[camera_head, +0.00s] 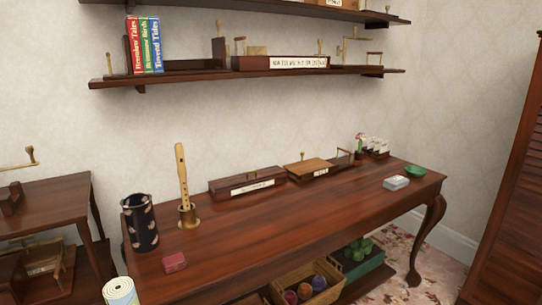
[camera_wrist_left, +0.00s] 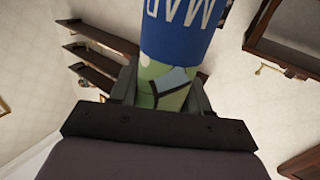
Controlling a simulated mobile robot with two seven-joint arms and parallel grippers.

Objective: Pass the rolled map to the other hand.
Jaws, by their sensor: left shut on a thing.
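The rolled map (camera_wrist_left: 178,38) shows in the left wrist view as a thick roll, with a blue band reading "MAP" in white letters and a green printed part below it. My left gripper (camera_wrist_left: 165,92) is shut on the green part, one dark finger on each side. In the head view, the end of a pale roll with blue and green on it (camera_head: 120,291) shows at the bottom left edge; it looks like the same map. The left gripper is out of the head view. My right gripper is in neither view.
A long wooden table (camera_head: 300,214) holds a dark patterned cup (camera_head: 140,222), a flute in a brass stand (camera_head: 183,178), a small red box (camera_head: 174,263) and several wooden boxes. Its middle front is clear. A basket (camera_head: 308,282) stands below. Shelves (camera_head: 205,76) hang above.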

